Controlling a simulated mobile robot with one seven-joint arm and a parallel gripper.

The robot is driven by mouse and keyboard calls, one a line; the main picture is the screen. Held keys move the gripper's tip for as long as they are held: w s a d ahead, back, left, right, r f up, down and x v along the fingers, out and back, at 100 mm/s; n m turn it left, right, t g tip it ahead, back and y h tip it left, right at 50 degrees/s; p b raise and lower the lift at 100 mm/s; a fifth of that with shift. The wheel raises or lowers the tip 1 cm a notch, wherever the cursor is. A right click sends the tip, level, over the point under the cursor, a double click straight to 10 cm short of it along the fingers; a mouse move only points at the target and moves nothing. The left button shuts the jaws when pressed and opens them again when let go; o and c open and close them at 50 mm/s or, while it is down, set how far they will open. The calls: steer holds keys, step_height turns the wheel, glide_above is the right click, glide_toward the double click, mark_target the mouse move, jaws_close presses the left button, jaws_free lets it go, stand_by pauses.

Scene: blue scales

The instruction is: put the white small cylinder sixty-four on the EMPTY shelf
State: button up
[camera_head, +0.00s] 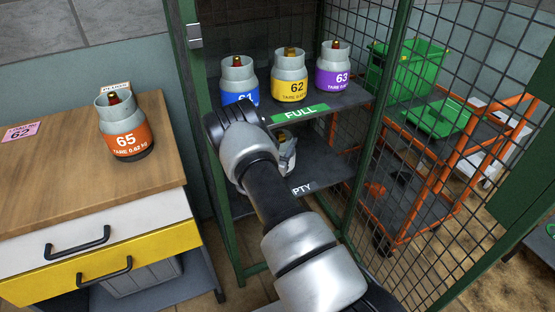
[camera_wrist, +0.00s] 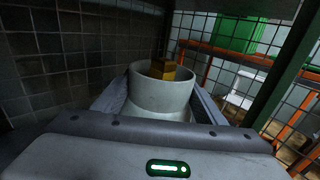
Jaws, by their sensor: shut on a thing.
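A white cylinder with a brass valve is between the jaws of my gripper (camera_wrist: 160,103), which is shut on it; the white cylinder (camera_wrist: 145,92) looks upright in the wrist view. In the head view the white cylinder (camera_head: 287,156) shows only in part behind my arm, inside the cage at the lower EMPTY shelf (camera_head: 335,170). My arm covers part of that shelf and its label. I cannot read the cylinder's number, nor tell whether its base touches the shelf.
The FULL shelf (camera_head: 350,97) above holds a blue cylinder (camera_head: 238,80), yellow cylinder 62 (camera_head: 289,77) and purple cylinder 63 (camera_head: 333,69). Orange cylinder 65 (camera_head: 125,125) stands on the wooden cabinet (camera_head: 60,190). Green cage posts (camera_head: 205,150) and mesh bound the shelves.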

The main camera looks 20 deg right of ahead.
step_height(320, 180, down, 7)
steer(key=shift+r+b, duration=0.15)
steer(key=shift+b, duration=0.8)
steer(key=o, duration=2.3)
steer(key=shift+c, duration=0.2)
steer(key=shift+s, duration=0.1)
steer(key=p+v, duration=0.3)
steer(key=v, duration=0.9)
